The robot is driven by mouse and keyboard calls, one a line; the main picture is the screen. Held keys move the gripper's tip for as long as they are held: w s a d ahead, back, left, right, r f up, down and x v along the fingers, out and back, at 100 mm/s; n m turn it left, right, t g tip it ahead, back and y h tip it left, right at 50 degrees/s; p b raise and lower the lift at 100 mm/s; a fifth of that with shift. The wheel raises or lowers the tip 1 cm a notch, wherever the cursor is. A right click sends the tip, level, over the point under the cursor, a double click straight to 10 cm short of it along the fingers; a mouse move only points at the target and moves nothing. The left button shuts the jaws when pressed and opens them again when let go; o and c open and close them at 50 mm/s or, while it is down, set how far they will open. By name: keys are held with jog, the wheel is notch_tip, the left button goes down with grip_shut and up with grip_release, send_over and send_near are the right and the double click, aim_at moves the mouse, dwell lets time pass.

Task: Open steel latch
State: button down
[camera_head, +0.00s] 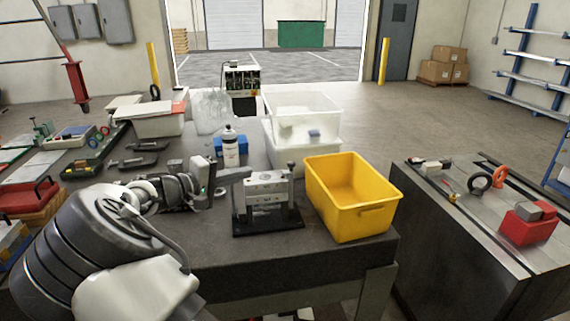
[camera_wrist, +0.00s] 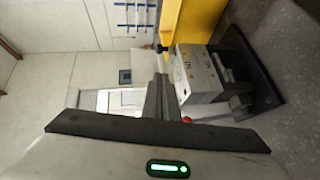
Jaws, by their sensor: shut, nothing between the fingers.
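A steel mould base (camera_head: 266,190) stands upright on a dark base plate (camera_head: 268,222) near the front edge of the workbench. In the wrist view its block (camera_wrist: 200,74) appears turned sideways, just right of my fingers. I cannot clearly pick out the steel latch; the small parts on the block's side are partly hidden behind my fingers. My gripper (camera_head: 238,174) is shut and empty, reaching from the left to the upper left side of the mould base. In the wrist view my gripper (camera_wrist: 160,75) lies close beside the block; I cannot tell whether it touches.
A yellow bin (camera_head: 350,195) stands close to the right of the mould base. Clamps (camera_head: 140,160) and tools lie at left. A second bench (camera_head: 480,220) stands at right across a gap.

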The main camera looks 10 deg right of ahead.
jog(key=shift+w+a+t, duration=0.4)
jog(key=shift+w+a, duration=0.05)
jog(key=shift+a, duration=0.2)
send_over(277, 178)
jog(key=a, duration=0.4)
jog(key=shift+w+f+p, duration=0.2)
jog(key=shift+f+p, duration=0.2)
jog(key=shift+f, duration=0.15)
jog(key=shift+d+f, duration=0.25)
jog(key=shift+d, duration=1)
jog(key=shift+s+d+f, duration=0.2)
jog(key=shift+d, duration=0.6)
